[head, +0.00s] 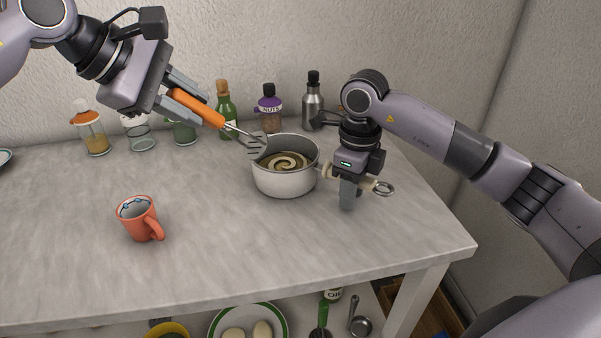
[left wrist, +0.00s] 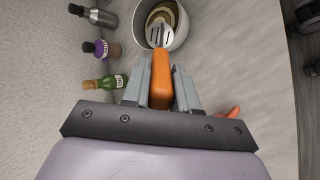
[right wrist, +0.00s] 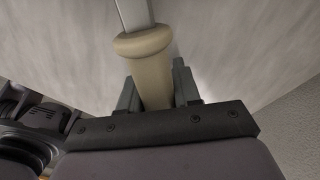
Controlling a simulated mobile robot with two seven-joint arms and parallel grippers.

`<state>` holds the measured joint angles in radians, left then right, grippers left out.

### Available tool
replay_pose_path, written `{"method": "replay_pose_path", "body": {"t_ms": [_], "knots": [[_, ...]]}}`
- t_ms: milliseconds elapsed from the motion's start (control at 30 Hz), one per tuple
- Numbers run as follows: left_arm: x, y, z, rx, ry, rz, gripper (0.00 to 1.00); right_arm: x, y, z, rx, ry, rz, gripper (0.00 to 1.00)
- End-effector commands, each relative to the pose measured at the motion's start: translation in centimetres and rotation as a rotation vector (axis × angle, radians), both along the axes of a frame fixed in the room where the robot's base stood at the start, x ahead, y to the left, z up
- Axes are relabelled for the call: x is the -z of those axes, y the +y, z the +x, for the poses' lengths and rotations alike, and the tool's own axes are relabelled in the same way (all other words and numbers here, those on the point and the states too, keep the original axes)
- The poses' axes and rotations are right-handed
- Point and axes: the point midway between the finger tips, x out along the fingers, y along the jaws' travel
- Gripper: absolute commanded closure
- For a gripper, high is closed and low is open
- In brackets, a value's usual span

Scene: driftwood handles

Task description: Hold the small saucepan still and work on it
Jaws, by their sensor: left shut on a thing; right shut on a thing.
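The small saucepan (head: 285,183) stands upright on the grey table, with a pale and dark swirl of contents inside; it also shows in the left wrist view (left wrist: 181,39). My right gripper (head: 347,190) is shut on the saucepan's cream handle (right wrist: 150,62), to the right of the pot. My left gripper (head: 195,100) is shut on the orange handle of a slotted spatula (head: 198,107), also seen in the left wrist view (left wrist: 161,80). The spatula's slotted metal head reaches the pot's left rim and overlaps the opening. Whether it touches the contents is unclear.
An orange mug (head: 137,219) stands at the left front. Along the wall are a green bottle (head: 226,116), a purple-topped nuts jar (head: 268,112), a metal bottle (head: 312,106) and several other jars. The table (head: 225,240) is clear in front of the saucepan.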

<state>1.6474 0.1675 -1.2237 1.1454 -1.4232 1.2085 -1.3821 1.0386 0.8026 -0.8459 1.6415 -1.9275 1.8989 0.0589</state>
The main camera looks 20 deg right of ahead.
Motion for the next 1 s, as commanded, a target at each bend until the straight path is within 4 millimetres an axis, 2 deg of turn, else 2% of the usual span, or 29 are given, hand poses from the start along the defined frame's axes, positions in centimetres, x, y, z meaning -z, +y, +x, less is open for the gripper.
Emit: {"method": "replay_pose_path", "body": {"t_ms": [167,500,1000], "knots": [[-0.8,0.0,0.0,0.0,-0.002,-0.002,1.0,0.0,-0.1,0.0,0.004,-0.001,-0.002,1.0],[-3.9,0.0,0.0,0.001,-0.001,-0.002,1.0,0.0,-0.1,0.0,0.004,-0.001,-0.002,1.0],[-4.1,0.0,0.0,0.0,0.0,-0.001,1.0,0.0,-0.1,0.0,0.004,-0.001,-0.002,1.0]]}}
